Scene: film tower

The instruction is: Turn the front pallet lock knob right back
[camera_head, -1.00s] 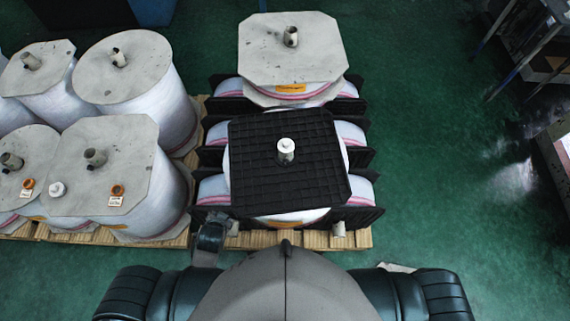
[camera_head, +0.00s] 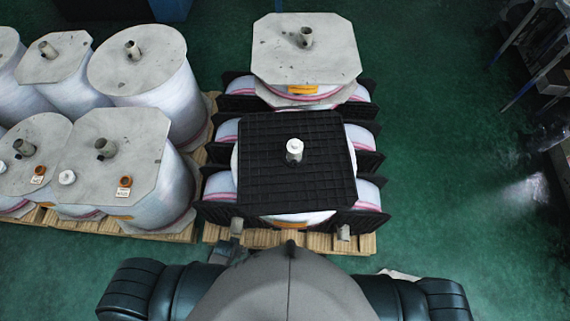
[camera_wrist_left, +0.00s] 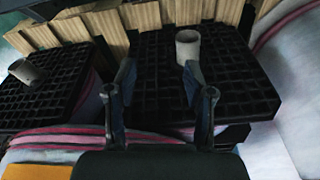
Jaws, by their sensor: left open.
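Two short pale cylindrical knobs stick out at the front of the film stack's pallet, a left one (camera_head: 236,226) and a right one (camera_head: 344,232). I cannot tell which is the lock knob. My left gripper (camera_wrist_left: 158,76) is open and empty in the left wrist view. A pale hollow cylinder (camera_wrist_left: 188,48) stands on a black grid plate just beyond its right fingertip, apart from it as far as I can see. Another such cylinder (camera_wrist_left: 27,72) is at the left. In the head view the left gripper is mostly hidden near my body. My right gripper is out of view.
The stacked film rolls carry a black grid plate (camera_head: 270,190) with a white-capped core (camera_head: 294,150). A wooden pallet (camera_head: 290,241) lies beneath. Wrapped rolls (camera_head: 120,150) stand at the left.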

